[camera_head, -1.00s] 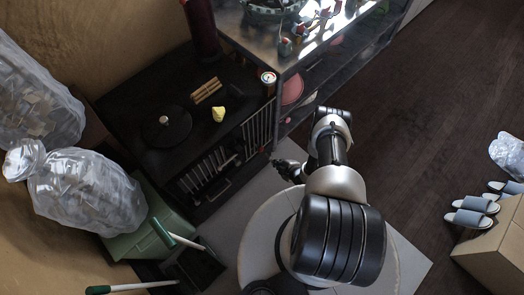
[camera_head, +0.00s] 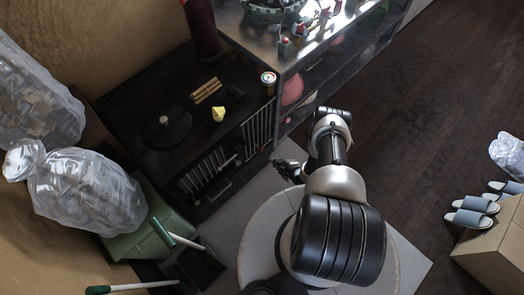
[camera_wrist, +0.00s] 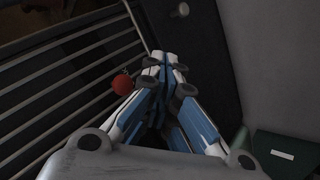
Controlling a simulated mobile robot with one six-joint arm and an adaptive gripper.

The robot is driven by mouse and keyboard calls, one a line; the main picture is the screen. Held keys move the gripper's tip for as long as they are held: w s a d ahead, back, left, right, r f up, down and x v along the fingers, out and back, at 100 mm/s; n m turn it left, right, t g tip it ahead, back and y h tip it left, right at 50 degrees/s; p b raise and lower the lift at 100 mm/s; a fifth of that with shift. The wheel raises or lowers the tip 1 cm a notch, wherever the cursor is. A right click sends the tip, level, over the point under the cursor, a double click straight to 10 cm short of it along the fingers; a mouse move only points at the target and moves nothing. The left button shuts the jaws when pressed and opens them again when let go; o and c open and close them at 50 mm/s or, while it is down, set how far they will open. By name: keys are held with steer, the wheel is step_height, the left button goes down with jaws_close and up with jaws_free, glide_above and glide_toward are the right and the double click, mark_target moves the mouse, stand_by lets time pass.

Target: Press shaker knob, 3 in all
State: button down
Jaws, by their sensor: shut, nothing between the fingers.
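A round red knob (camera_wrist: 122,84) shows in the wrist view, just left of my fingertips, in front of dark slats. I cannot tell whether the fingers touch it. A small pale knob (camera_wrist: 180,10) sits on a dark panel at the top of the wrist view. I cannot tell which of these is the shaker knob. My gripper (camera_wrist: 165,62) is shut and empty, its blue-and-white fingers together. In the head view my gripper (camera_head: 280,166) is low, at the right front of a black cabinet (camera_head: 150,88).
On the cabinet are a black disc (camera_head: 180,133), a yellow lump (camera_head: 218,114), brown sticks (camera_head: 207,90) and a can (camera_head: 268,79). A metal shelf unit (camera_head: 262,45) adjoins it. A green bin (camera_head: 140,242) stands left. The wooden floor at right is largely clear.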

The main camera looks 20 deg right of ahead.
mark_target(257, 146)
steer(key=s, duration=0.1)
steer(key=s+d+b, duration=0.1)
steer(key=s, duration=0.1)
steer(key=shift+s+d, duration=0.15)
steer(key=shift+s, duration=0.15)
steer(key=w+a, duration=0.3)
steer(key=w, duration=0.5)
steer(key=shift+w+b, duration=0.15)
steer(key=shift+b, duration=0.2)
stand_by(1.3)
steer(key=shift+w+a, duration=0.15)
steer(key=shift+w, duration=0.25)
